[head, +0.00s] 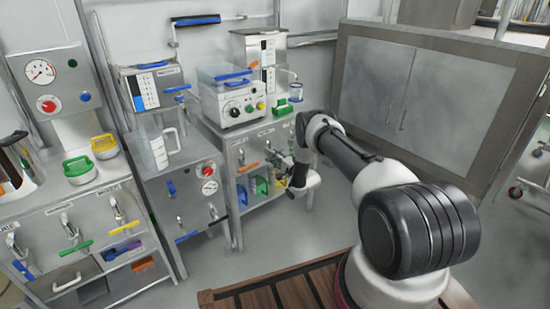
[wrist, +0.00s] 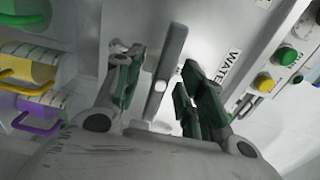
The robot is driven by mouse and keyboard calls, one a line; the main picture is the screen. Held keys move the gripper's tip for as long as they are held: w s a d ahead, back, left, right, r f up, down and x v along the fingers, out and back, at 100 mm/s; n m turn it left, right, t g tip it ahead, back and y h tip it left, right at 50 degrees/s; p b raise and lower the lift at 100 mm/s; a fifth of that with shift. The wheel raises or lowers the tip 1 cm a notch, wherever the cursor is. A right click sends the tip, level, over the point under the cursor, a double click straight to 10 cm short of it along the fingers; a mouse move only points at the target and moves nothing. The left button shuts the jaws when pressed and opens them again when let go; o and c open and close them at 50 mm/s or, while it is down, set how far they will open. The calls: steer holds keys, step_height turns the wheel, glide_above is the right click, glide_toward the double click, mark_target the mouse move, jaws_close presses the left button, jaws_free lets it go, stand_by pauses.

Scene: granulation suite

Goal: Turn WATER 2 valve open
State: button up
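A long grey lever handle (wrist: 169,58) stands in the middle of the wrist view, on the pale panel. Beside it, to the right, is a label (wrist: 229,64) that reads "WATER"; any number after it cannot be read. My gripper (wrist: 158,66) is open, with one dark finger on each side of the lever and visible gaps, so it does not grip it. In the head view my gripper (head: 295,170) is at the front of the right-hand steel cabinet (head: 233,158). There the lever cannot be made out behind my arm.
Yellow (wrist: 35,70) and purple-handled (wrist: 40,118) items lie at the left of the wrist view. Green (wrist: 286,56) and yellow (wrist: 264,82) buttons are at its right. A large grey cabinet (head: 375,80) stands right in the head view. Open floor (head: 270,240) lies before the stations.

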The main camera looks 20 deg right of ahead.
steer(key=shift+w+a, duration=0.1)
steer(key=shift+w, duration=0.1)
jaws_close()
